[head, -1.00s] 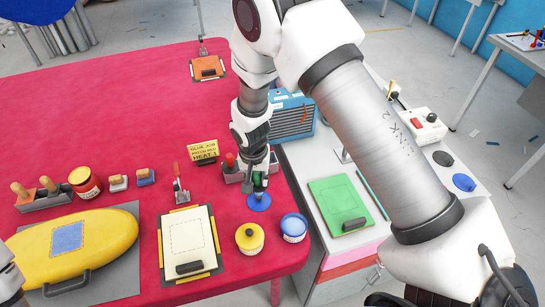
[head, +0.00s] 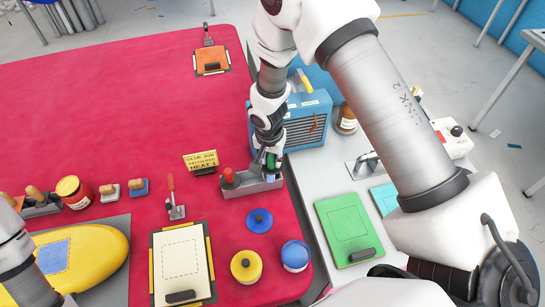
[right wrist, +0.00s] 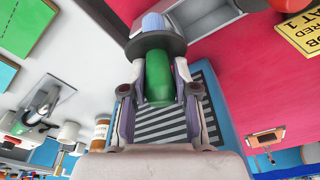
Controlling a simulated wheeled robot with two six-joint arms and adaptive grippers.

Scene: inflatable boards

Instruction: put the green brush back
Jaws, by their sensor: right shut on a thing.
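My right gripper (head: 271,168) is shut on the green brush (head: 271,160). In the right wrist view its green handle (right wrist: 158,75) sits between the fingers, with a dark collar and a pale blue tip beyond. The brush is at the right end of the grey tray (head: 240,190), by the table's right edge. I cannot tell whether it touches the tray. A red-handled brush (head: 229,177) stands in the tray's left end. My left arm shows at the lower left; its gripper is out of view.
A blue round lid (head: 259,221), a yellow pot (head: 246,266) and a blue pot (head: 295,256) stand in front of the tray. A yellow sign (head: 201,161) is to its left. A blue slatted box (head: 306,125) stands close behind the gripper.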

